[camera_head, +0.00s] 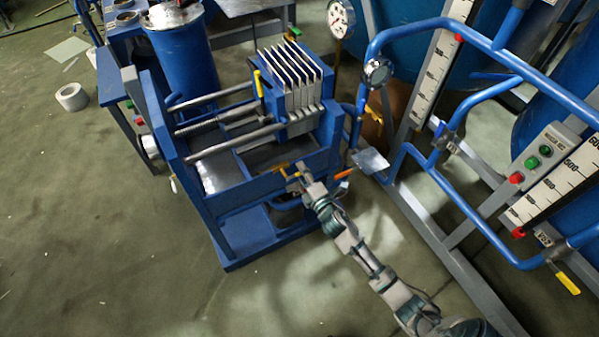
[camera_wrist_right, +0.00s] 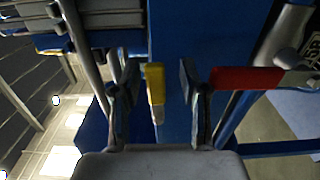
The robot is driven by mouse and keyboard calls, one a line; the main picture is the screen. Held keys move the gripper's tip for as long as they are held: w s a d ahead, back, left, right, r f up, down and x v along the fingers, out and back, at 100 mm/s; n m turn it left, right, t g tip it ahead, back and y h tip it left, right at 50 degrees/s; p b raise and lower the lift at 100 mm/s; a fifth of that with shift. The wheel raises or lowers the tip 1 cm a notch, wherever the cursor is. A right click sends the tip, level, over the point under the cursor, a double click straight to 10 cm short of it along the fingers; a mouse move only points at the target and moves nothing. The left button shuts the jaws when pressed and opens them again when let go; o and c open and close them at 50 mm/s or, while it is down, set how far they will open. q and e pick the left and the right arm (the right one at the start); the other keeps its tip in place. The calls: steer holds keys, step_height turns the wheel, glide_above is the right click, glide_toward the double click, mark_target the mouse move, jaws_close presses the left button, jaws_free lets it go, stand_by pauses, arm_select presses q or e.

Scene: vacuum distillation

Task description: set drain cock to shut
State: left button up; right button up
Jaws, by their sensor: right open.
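My right gripper (camera_head: 293,173) reaches the front of the blue filter press frame (camera_head: 262,188). In the right wrist view my right gripper (camera_wrist_right: 158,80) is open. A yellow lever (camera_wrist_right: 154,84), likely the drain cock handle, shows in the gap between its two fingers, apart from both. In the head view a small yellow-orange handle (camera_head: 284,166) shows beside the gripper. A red lever (camera_wrist_right: 245,79) sticks out to the right of the fingers in the wrist view. No label on the levers is readable. My left gripper is not in view.
Metal plates (camera_head: 290,75) stand on the press rails. A blue pipe rack with scales (camera_head: 437,70) and gauges (camera_head: 378,72) stands close on the right. A blue drum (camera_head: 183,50) stands behind the press. Floor is free at front left.

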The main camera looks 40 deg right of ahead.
steer(key=shift+a+r, duration=0.15)
jaws_close()
